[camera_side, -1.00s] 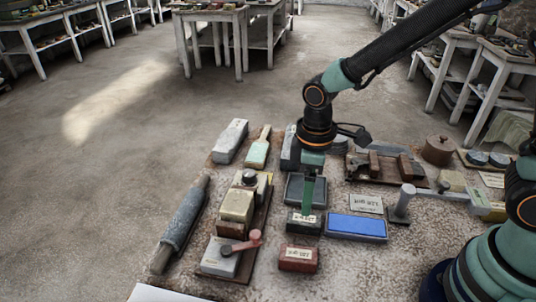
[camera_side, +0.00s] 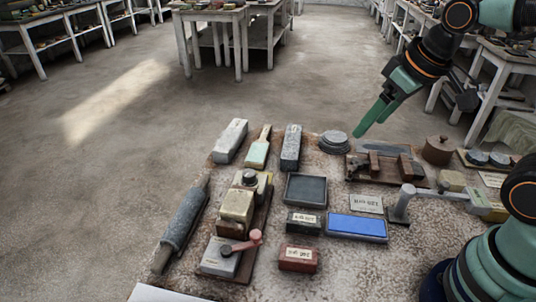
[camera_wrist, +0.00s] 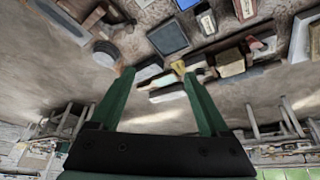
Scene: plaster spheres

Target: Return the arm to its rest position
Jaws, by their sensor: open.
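My gripper (camera_side: 368,122) hangs in the air over the back part of the table, its green fingers slanting down to the left. In the wrist view my gripper (camera_wrist: 159,76) shows two green fingers spread wide, with nothing between them at the tips. The work table (camera_side: 275,270) lies below, and the fingers look clear of everything on it.
On the table are a dark tray (camera_side: 306,189), a blue block (camera_side: 356,227), a small black box (camera_side: 304,222), a red box (camera_side: 298,258), a grey roller (camera_side: 183,225), a brown lidded pot (camera_side: 438,151) and a round grey stack (camera_side: 334,141). The floor (camera_side: 90,200) at left is clear.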

